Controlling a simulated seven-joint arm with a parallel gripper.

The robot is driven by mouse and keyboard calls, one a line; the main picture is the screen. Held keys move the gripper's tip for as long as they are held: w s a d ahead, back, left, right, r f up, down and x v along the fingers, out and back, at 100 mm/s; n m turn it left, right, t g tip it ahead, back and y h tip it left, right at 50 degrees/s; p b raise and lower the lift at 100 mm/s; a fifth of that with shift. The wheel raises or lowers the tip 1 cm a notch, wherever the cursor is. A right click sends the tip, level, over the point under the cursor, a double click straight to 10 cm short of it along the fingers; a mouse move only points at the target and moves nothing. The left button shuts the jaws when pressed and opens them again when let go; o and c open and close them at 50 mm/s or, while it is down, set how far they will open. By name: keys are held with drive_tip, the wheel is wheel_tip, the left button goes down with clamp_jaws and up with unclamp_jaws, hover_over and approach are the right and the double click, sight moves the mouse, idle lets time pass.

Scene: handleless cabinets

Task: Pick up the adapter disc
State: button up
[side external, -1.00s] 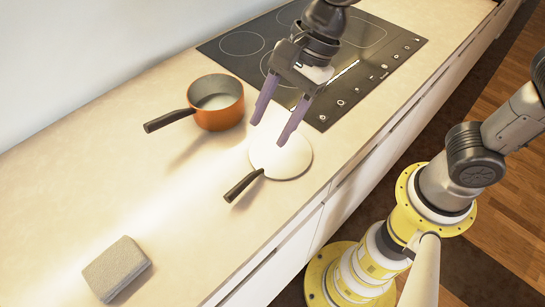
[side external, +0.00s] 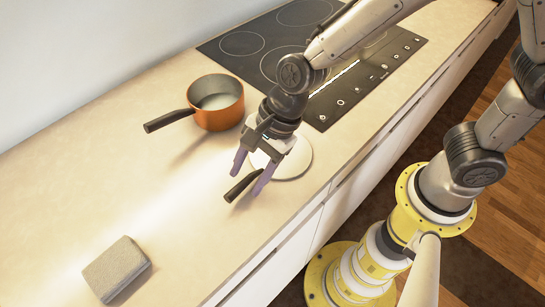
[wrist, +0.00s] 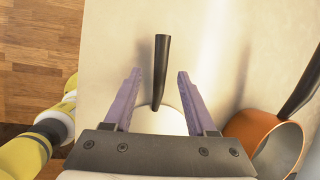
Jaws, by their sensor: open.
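The adapter disc (side external: 293,160) is a flat pale round plate with a dark handle (side external: 244,187), lying on the counter in front of the hob. My gripper (side external: 252,179) is open, its purple fingers on either side of the handle in the side view. In the wrist view, the handle (wrist: 161,70) stands between the two fingers (wrist: 158,98) with a gap on each side. Part of the disc (wrist: 160,121) shows below it, and the rest is hidden behind the gripper's dark bar.
An orange saucepan (side external: 221,116) with a dark handle stands behind and left of the disc. It also shows at the lower right of the wrist view (wrist: 246,130). A grey sponge-like block (side external: 117,268) lies front left. A black hob (side external: 330,112) is behind. The counter between is clear.

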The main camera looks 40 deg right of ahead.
drive_tip(key=shift+w+a+f, duration=0.1)
drive_tip(key=shift+a+f, duration=0.1)
drive_tip(key=shift+f, duration=0.2)
clamp_jaws()
drive_tip(key=shift+r, duration=0.1)
idle(1.1)
